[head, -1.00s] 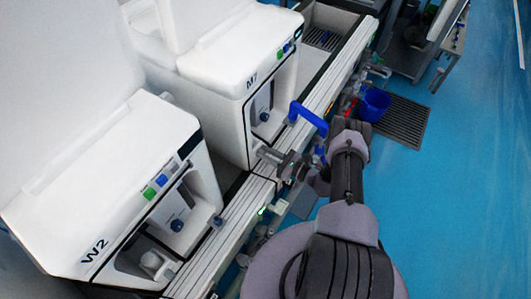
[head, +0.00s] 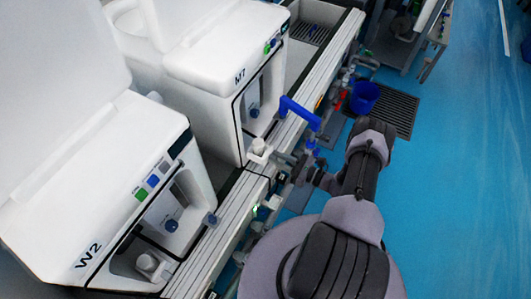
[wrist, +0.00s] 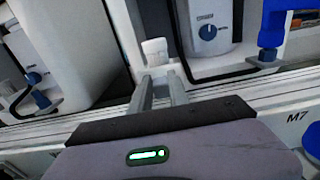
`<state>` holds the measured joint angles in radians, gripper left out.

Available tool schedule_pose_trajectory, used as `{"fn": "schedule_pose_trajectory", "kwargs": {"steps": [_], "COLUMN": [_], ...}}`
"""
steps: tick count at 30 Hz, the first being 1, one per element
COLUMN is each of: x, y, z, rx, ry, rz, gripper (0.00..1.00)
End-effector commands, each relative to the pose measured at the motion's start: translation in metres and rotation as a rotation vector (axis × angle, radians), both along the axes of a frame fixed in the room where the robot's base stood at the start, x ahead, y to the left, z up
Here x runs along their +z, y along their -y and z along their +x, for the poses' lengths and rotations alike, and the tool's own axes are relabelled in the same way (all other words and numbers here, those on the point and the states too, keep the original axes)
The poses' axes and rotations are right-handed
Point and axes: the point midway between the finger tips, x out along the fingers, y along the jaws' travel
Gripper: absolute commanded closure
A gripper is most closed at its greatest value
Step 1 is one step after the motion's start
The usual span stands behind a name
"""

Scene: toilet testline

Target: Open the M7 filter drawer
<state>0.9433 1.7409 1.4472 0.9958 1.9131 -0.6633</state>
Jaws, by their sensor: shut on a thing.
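The white M7 machine (head: 225,75) stands behind the rail, with its label on the top front edge. Its filter drawer (head: 258,149) shows as a small white piece with a round knob, standing out from the lower left of the machine's front, over the rail. In the wrist view, the white knob (wrist: 155,50) is at the tips of the two grey fingers. My gripper (head: 282,158) reaches in from the right and is shut on the drawer's knob; it also shows in the wrist view (wrist: 158,78). The exact contact is small and partly hidden.
The W2 machine (head: 120,185) stands at the left, its own white knob inside its bay. A blue pipe handle (head: 300,112) rises just right of M7's front. The rail (head: 225,205) runs along the front. Blue floor (head: 460,190) is clear at the right.

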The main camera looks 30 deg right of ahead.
Motion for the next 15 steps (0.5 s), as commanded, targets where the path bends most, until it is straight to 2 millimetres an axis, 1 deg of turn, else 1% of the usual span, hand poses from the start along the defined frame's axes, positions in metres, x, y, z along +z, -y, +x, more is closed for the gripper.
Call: {"fn": "schedule_pose_trajectory", "kwargs": {"steps": [3, 11, 12, 14, 15], "x": [-0.0004, -0.0002, -0.0002, -0.0002, -0.0001], "y": [0.0037, 0.0034, 0.0033, 0.0034, 0.0034], "z": [-0.0061, -0.0064, -0.0063, -0.0062, -0.0062], "rx": [0.000, 0.001, 0.001, 0.001, 0.000], "ry": [0.001, 0.000, 0.000, 0.000, 0.000], "rz": [-0.001, 0.000, 0.000, 0.000, 0.000], "gripper": [1.00, 1.00, 0.72, 0.61, 0.56]}}
